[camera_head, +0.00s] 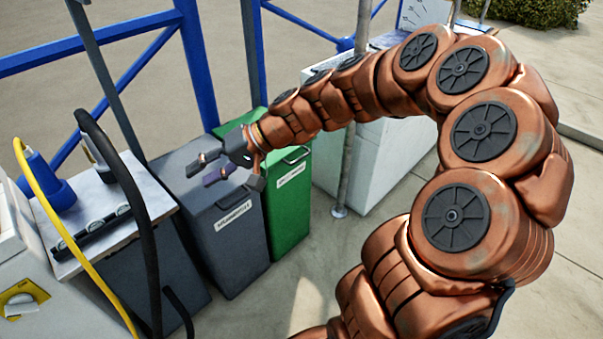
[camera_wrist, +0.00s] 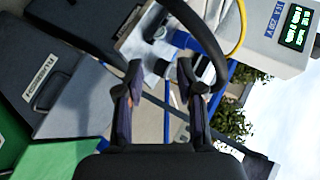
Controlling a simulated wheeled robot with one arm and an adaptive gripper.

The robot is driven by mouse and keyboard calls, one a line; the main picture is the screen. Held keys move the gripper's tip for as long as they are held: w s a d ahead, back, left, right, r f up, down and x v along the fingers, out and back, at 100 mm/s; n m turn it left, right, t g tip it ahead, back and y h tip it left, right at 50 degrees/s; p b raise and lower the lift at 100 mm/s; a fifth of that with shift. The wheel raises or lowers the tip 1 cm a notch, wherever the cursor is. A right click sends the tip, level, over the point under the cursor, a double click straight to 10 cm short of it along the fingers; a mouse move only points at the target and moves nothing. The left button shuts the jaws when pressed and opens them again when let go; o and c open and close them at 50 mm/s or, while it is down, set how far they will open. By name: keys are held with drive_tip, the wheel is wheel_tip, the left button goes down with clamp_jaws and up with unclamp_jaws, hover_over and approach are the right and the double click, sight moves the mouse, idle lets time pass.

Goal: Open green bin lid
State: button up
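The green bin (camera_head: 288,207) stands behind and to the right of a grey bin, with a white label and a dark handle on its front. Its lid looks closed, though my arm hides much of the top. A green surface also shows at the lower left of the wrist view (camera_wrist: 62,158). My gripper (camera_head: 203,172) is open and empty above the grey bin's lid, to the left of the green bin. In the wrist view its two fingers (camera_wrist: 160,80) are spread apart with nothing between them.
The grey bin (camera_head: 238,245) stands beside the green one. A table (camera_head: 105,200) with a black hose (camera_head: 140,215) and a yellow cable (camera_head: 62,225) is at left. A metal pole (camera_head: 352,130) and white cabinet (camera_head: 398,160) stand right of the green bin. Blue railings (camera_head: 195,60) are behind.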

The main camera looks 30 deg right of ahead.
drive_tip(key=w+d+f+m+t+b, duration=0.3)
drive_tip(key=w+d+f+t+b, duration=0.1)
drive_tip(key=w+d+f, duration=0.3)
drive_tip(key=m+t+h+b, duration=0.6)
drive_tip(key=m+h+b, duration=0.1)
drive_tip(key=m+b, duration=0.25)
approach(302, 157)
drive_tip(key=w+f, duration=0.2)
drive_tip(key=shift+m, duration=0.25)
drive_tip(key=shift+r+b+x, duration=0.25)
drive_tip(key=shift+b+x, duration=0.05)
drive_tip(key=shift+x, duration=1.7)
drive_tip(key=shift+r+b+x, duration=0.2)
drive_tip(key=shift+b+x, duration=0.1)
drive_tip(key=shift+x, duration=1.7)
drive_tip(key=shift+a, duration=0.2)
drive_tip(key=shift+c, duration=0.4)
clamp_jaws()
